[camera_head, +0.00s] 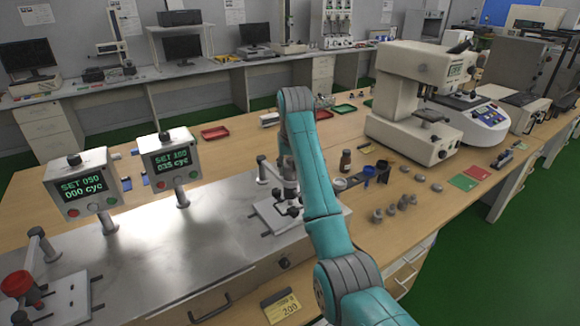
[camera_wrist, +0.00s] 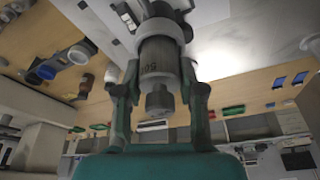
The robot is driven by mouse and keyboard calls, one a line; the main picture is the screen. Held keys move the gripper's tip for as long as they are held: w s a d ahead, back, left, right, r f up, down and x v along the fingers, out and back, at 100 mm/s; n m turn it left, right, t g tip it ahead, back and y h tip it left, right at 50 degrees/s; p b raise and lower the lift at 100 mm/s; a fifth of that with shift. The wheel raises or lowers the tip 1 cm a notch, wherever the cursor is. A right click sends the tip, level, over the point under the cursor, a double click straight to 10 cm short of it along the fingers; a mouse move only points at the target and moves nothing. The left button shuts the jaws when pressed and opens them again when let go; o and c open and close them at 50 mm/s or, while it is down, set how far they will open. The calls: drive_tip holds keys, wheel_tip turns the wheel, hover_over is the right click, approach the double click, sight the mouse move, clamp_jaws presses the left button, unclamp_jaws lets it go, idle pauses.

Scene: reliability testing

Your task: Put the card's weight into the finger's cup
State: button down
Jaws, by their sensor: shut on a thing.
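My gripper (camera_wrist: 159,80) is shut on a grey cylindrical weight (camera_wrist: 158,62) with dark markings, partly readable as "50". In the wrist view a pale ring (camera_wrist: 163,29) sits at the weight's far end, over the right-hand test station; I cannot tell whether the weight is inside it. In the head view my arm hides most of the gripper and that station's finger. The yellow card (camera_head: 282,306) on the bench's front edge reads "200". Several grey weights (camera_head: 391,208) stand on the wooden table right of my arm.
Two counter boxes stand behind the steel plate (camera_head: 190,243): the left one (camera_head: 82,187) reads SET 050, 000 cyc; the right one (camera_head: 171,160) SET 100, 035 cyc. A brown bottle (camera_head: 346,160), blue cup (camera_head: 369,174) and beige microscope-like instrument (camera_head: 415,100) stand to the right.

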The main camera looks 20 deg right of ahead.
idle(0.3)
drive_tip(key=shift+c, duration=0.3)
unclamp_jaws()
idle(0.4)
